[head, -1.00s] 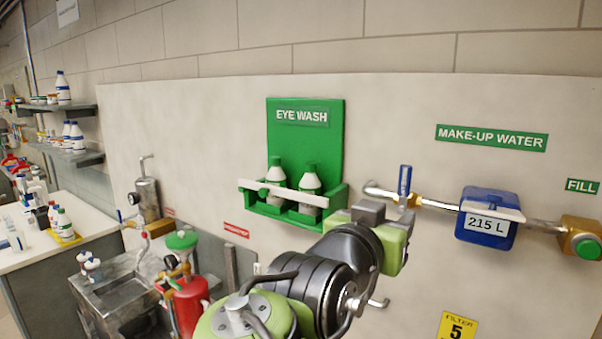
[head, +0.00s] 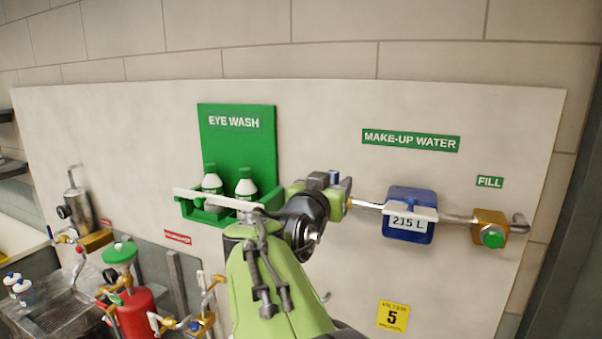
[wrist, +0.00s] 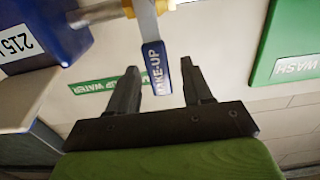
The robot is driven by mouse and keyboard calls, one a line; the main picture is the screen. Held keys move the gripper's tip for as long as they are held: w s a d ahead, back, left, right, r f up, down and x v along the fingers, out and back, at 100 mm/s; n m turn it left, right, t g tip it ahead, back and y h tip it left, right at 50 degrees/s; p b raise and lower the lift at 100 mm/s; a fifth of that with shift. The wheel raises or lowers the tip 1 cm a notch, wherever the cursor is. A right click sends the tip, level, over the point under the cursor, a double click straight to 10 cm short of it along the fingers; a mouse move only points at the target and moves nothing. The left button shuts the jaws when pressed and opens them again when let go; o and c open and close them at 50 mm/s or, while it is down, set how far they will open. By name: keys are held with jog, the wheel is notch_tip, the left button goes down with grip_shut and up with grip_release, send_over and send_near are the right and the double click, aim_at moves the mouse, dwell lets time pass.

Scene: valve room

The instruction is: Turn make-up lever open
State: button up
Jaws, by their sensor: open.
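The make-up lever (wrist: 154,62) is a flat blue handle with white "MAKE-UP" lettering, in the wrist view. It stands across the pipe (wrist: 100,13), its free end on the side of the green sign. My gripper (wrist: 159,68) is open, with one dark finger on each side of the handle's free end. A gap shows between each finger and the handle, and I see no contact. In the head view my gripper (head: 330,182) is at the left end of the make-up pipe, and my arm hides most of the lever.
The blue meter (head: 411,200) reading "215 L" sits right of my gripper, with a brass fitting and green FILL button (head: 492,237) beyond. The green eye wash station (head: 238,140) with bottles is close on the left. A red extinguisher-like cylinder (head: 137,315) stands lower left.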

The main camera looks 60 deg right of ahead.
jog(key=shift+w+d, duration=0.1)
jog(key=shift+d, duration=0.55)
jog(key=shift+a, duration=0.1)
jog(key=shift+c, duration=0.8)
grip_shut()
jog(key=shift+w+f, duration=0.1)
jog(key=shift+w, duration=0.05)
jog(key=w+a+f+n, duration=0.1)
jog(key=w+f+n, duration=0.5)
jog(key=n, duration=1.2)
jog(key=shift+f, duration=0.35)
jog(key=shift+o, duration=0.8)
grip_release()
jog(key=shift+w, duration=0.1)
